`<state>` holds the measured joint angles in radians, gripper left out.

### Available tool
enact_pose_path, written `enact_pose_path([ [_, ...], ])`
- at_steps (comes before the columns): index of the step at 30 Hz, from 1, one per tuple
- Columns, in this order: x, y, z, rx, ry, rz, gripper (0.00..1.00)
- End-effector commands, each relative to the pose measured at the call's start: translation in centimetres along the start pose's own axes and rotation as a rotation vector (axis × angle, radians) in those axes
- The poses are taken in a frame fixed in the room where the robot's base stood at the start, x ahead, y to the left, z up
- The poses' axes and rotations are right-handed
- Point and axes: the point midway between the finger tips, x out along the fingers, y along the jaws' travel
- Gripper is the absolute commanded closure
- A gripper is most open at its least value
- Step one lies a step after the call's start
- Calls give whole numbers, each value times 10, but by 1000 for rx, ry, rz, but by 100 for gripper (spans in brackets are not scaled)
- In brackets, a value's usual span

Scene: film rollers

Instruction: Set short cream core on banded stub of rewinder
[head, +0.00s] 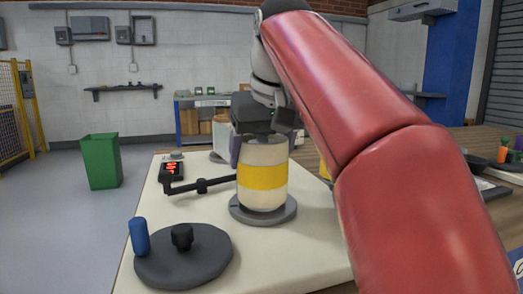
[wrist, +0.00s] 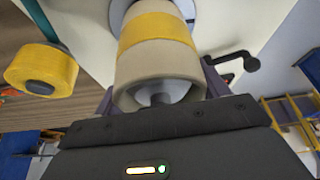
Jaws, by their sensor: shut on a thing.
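The short cream core (head: 263,196), a hollow cylinder with a wide yellow band around its middle, stands upright over the round grey flange (head: 290,213) of the rewinder. Its lower end is at the flange; I cannot tell whether it touches. My gripper (head: 264,148) comes from above and is shut on the upper part of the core, one finger on each side. In the wrist view the core (wrist: 150,72) lies between the fingers of my gripper (wrist: 160,88), and a grey piece shows inside its open end. The banded stub is not distinguishable.
A black arm (head: 203,186) reaches from a box with a red display (head: 172,171) to beside the core. A grey crank disc (head: 195,262) with a blue handle (head: 139,236) is at the front left. A yellow roll (wrist: 41,70) stands nearby. A green bin (head: 100,161) is on the floor.

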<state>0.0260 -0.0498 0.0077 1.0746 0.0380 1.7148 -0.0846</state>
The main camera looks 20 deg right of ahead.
Motion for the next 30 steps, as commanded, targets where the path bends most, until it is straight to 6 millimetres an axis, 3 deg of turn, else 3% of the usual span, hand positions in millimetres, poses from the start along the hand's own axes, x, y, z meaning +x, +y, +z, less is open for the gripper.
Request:
enact_pose_path([
  [1,8,0,2,1,-21,-2,53],
  [2,8,0,2,1,-22,-2,22],
  [7,9,0,2,1,-24,-2,1],
  [17,5,0,2,1,-26,-2,1],
  [30,-69,0,0,0,-3,0,1],
])
